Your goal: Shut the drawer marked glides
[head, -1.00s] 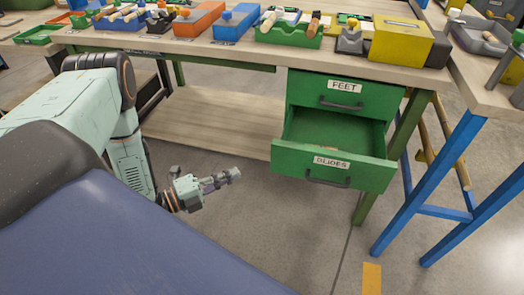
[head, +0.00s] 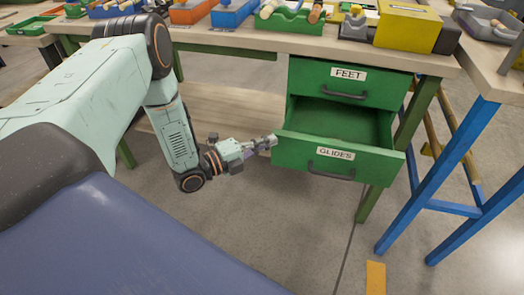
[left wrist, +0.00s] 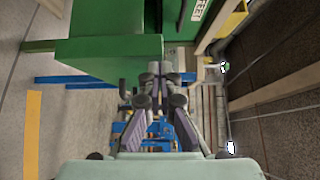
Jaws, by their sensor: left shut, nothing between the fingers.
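The green drawer marked GLIDES (head: 330,169) stands pulled out below the drawer marked FEET (head: 375,83), which is shut. Its hollow inside shows in the head view. My left gripper (head: 271,141) is shut and empty, with its fingertips at the left end of the GLIDES drawer front. I cannot tell whether they touch it. In the left wrist view, the closed fingers (left wrist: 160,78) point ahead, and the green drawer (left wrist: 105,48) is just to their upper left. My right gripper is in neither view.
The wooden workbench (head: 255,42) carries several coloured bins and a yellow box (head: 407,27). A blue-legged table (head: 440,165) stands close on the right. The floor in front of the drawer is clear, with a yellow mark (head: 375,278).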

